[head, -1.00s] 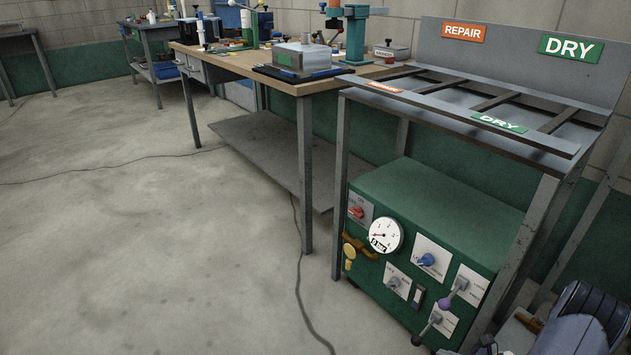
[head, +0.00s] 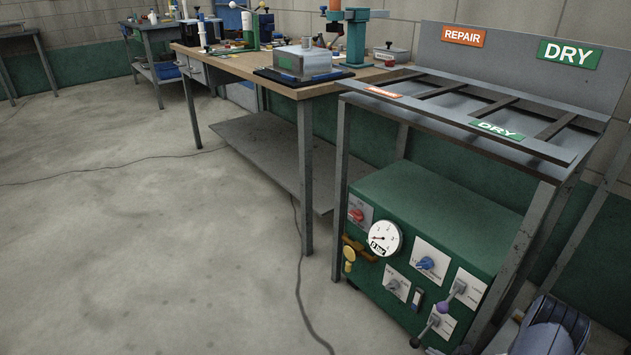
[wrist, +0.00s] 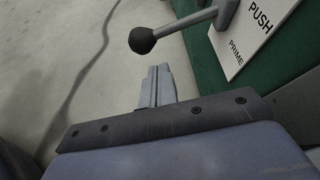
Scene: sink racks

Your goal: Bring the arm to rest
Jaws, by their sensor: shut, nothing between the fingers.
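My gripper (wrist: 158,88) is seen in the wrist view, its two grey fingers together with nothing between them. A lever with a black ball knob (wrist: 142,40) is just beyond the fingertips, apart from them in the picture. The lever comes out of a white plate (wrist: 250,35) marked PUSH and PRIME on a green panel. In the head view the same plate seems to be the lowest one on the green cabinet (head: 440,215). Part of my arm (head: 555,330) shows at the lower right there; my fingers are out of that frame.
A metal rack (head: 345,150) with REPAIR and DRY signs stands over the cabinet. A gauge (head: 384,238), a blue knob (head: 426,263) and a purple-knobbed lever (head: 444,305) sit on its front. A wooden workbench (head: 225,60) stands behind. The floor at left is open, crossed by cables.

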